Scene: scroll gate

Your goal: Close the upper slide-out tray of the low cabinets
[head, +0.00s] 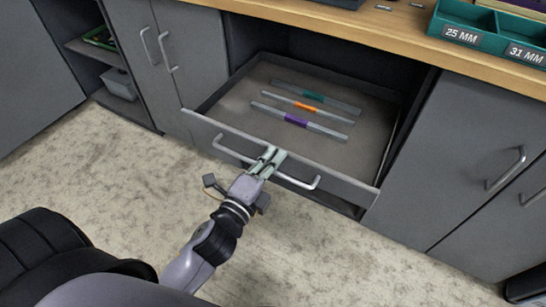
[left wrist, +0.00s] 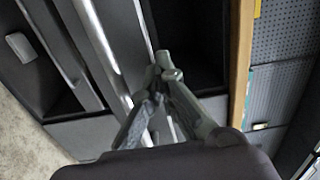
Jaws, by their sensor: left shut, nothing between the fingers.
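The upper slide-out tray (head: 216,103) stands pulled out of the low cabinets (head: 445,135) in the head view. Its grey front panel (head: 340,181) carries a light bar handle (head: 231,155). Three bars with purple, orange and teal bands (head: 297,121) lie in the tray. My left gripper (head: 271,156) is shut and empty at the middle of the front panel, over the handle. I cannot tell if it touches. In the left wrist view the shut fingertips (left wrist: 165,65) show beside the panel edge. My right gripper is not in view.
A wooden worktop (head: 385,40) runs above the tray, with teal bins (head: 480,38) at the right. Open shelves (head: 100,60) are at the left. Closed doors with handles (head: 506,169) stand at the right. The speckled floor (head: 100,165) in front is clear.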

